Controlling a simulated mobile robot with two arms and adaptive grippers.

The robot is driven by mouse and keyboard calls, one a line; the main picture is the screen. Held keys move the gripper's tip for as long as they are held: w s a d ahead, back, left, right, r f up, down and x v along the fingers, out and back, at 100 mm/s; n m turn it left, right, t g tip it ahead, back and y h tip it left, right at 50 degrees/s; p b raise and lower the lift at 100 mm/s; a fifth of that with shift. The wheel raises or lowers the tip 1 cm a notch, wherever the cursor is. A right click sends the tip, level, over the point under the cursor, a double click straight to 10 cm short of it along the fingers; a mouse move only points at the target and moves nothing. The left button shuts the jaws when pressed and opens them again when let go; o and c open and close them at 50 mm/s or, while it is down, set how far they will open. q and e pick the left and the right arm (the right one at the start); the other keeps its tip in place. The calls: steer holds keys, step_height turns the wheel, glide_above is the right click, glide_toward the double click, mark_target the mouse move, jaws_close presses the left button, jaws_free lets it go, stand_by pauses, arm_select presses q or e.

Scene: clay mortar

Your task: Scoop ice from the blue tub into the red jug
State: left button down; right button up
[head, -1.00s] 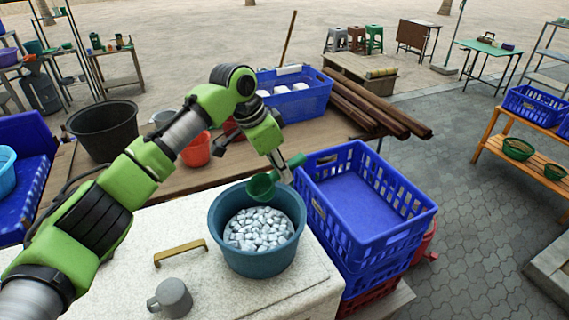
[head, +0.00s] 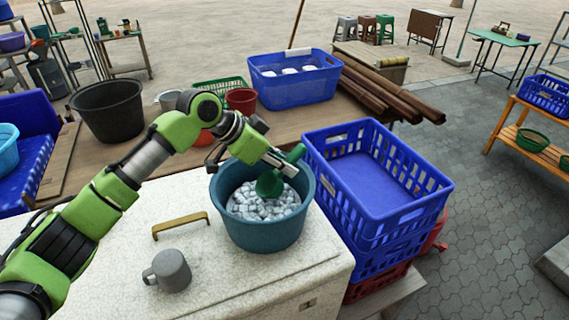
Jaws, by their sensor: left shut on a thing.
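The blue tub (head: 262,238) stands on the white speckled top and is filled with pale ice pieces (head: 262,206). My left gripper (head: 286,166) is shut on the handle of a green scoop (head: 269,184). The scoop's bowl is down inside the tub, at the ice; its lower edge seems to touch the pieces. I cannot see whether it holds ice. A dark red vessel (head: 241,100), which looks like the red jug, stands on the wooden table behind my left arm, its lower part partly covered. My right gripper is out of view.
Blue crates (head: 375,180) are stacked close to the tub's right. A grey mug (head: 170,271) and a brass handle (head: 181,225) are at the front left. An orange bucket (head: 204,139), mostly hidden, a black basin (head: 108,110) and a blue basket (head: 293,80) are behind.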

mark_target(263, 187)
arm_select(q)
step_height(263, 187, down, 6)
steer(key=b, duration=0.4)
steer(key=shift+a+r+b, duration=0.15)
steer(key=shift+r+b, duration=0.05)
steer(key=shift+b, duration=0.15)
steer(key=a, duration=0.1)
steer(key=s+a+b, duration=0.1)
steer(key=a, duration=0.1)
steer(key=s+a, duration=0.1)
steer(key=a, duration=0.1)
steer(key=shift+r, duration=0.3)
steer(key=d+r+g+y+p, duration=0.1)
steer(key=d+r+y+p, duration=0.1)
steer(key=r+p, duration=0.5)
steer(key=w+d+r+g+y+p, duration=0.1)
steer(key=d+r+y+p, duration=0.1)
steer(key=r+y+p, duration=0.2)
steer(key=shift+w+r+y+p, duration=0.25)
steer(key=shift+r+y+p, duration=0.15)
steer(key=shift+r+p, duration=1.6)
steer(key=shift+d+r+g+b, duration=0.15)
steer(key=shift+r+g+b, duration=0.1)
steer(key=shift+g+b, duration=0.05)
